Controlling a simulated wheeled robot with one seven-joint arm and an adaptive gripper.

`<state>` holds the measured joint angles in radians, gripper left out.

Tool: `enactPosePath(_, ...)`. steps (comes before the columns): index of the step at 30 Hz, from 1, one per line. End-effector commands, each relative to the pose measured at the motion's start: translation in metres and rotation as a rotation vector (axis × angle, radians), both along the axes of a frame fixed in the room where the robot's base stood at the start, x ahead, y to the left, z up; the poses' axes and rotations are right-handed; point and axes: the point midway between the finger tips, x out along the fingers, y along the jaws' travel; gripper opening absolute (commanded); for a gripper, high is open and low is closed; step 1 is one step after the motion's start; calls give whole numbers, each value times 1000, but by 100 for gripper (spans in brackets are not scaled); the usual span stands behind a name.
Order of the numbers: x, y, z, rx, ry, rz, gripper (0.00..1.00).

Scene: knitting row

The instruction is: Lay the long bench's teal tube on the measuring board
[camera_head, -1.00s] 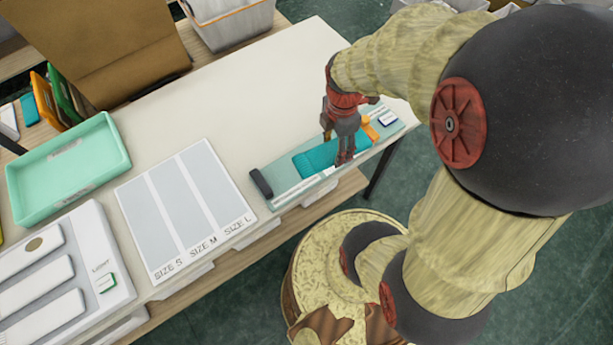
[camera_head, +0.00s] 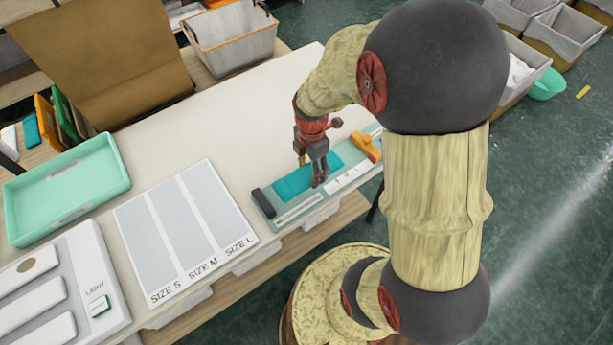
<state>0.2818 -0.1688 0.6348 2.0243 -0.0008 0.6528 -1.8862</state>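The teal tube (camera_head: 293,184) lies flat on the pale green measuring board (camera_head: 273,219) along the front edge of the long white bench. Its left end is close to the black block (camera_head: 263,202) at the board's left end. My gripper (camera_head: 311,172) points down over the tube, one finger by its far side and the other at its near side. The fingers hide part of the tube. I cannot tell whether they grip it or only touch it. An orange slider (camera_head: 366,146) sits at the board's right end.
A size chart (camera_head: 184,230) lies left of the board. A mint tray (camera_head: 66,213) and a white panel with a light switch (camera_head: 98,306) are farther left. A grey basket (camera_head: 232,40) stands behind. The bench (camera_head: 235,125) behind the board is clear.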

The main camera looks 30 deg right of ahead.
Motion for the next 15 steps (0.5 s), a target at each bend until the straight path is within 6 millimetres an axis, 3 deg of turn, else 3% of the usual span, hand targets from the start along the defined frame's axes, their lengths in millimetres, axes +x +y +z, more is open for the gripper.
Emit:
enactPosePath(10, 19, 2, -24, 0, 1, 1, 38)
enactPosePath(15, 19, 2, -49, 1, 2, 0, 38)
